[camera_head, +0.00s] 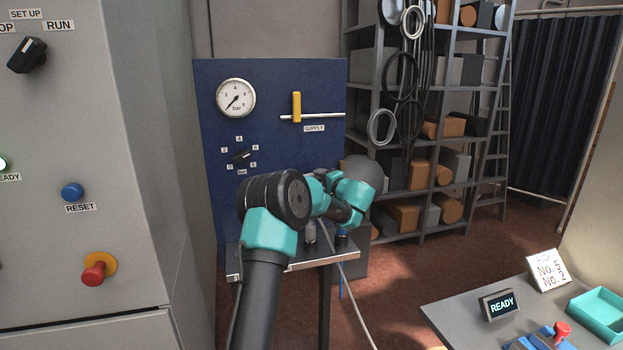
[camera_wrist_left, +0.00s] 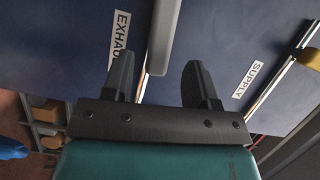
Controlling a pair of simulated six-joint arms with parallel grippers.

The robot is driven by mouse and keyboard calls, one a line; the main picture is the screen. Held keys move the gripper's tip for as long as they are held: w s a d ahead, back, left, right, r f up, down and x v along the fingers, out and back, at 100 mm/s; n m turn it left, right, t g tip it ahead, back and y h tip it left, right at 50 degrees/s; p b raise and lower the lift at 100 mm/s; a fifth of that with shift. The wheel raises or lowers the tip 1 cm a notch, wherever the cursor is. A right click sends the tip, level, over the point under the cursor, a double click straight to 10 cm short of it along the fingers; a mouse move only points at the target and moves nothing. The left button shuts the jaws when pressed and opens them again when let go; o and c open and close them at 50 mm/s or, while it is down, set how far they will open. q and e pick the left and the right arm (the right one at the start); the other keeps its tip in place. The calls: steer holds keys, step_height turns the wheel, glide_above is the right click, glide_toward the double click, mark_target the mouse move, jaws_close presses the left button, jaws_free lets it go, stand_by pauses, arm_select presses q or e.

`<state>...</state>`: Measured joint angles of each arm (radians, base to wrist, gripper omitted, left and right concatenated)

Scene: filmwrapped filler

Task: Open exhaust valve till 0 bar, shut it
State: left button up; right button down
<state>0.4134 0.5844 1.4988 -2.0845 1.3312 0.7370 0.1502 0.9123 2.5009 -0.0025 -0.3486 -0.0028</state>
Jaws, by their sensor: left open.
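The round pressure gauge (camera_head: 236,97) on the blue panel (camera_head: 285,80) has its needle pointing lower left, near the low end of the scale. In the left wrist view a partly cut-off EXHAUST label (camera_wrist_left: 120,40) sits at the upper left. Beside it a pale grey bar (camera_wrist_left: 165,30) reaches between the fingers of my left gripper (camera_wrist_left: 158,75), which is open. I cannot tell whether this bar is the valve handle or whether a finger touches it. In the head view my arm covers the lower right of the panel, and the exhaust valve cannot be made out there.
The supply valve's yellow lever (camera_head: 297,107) stands upright across its pale pipe, above the SUPPLY label (camera_head: 314,128). A black selector knob (camera_head: 241,156) is left of it. A metal shelf (camera_head: 349,263) stands below the panel. A control cabinet (camera_head: 120,150) is at left, a grey table (camera_head: 455,312) at lower right.

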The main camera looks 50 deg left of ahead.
arm_select(q)
steer(key=a, duration=0.5)
steer(key=shift+w+f, duration=0.15)
steer(key=shift+w, duration=0.05)
steer(key=shift+c, duration=0.5)
jaws_close()
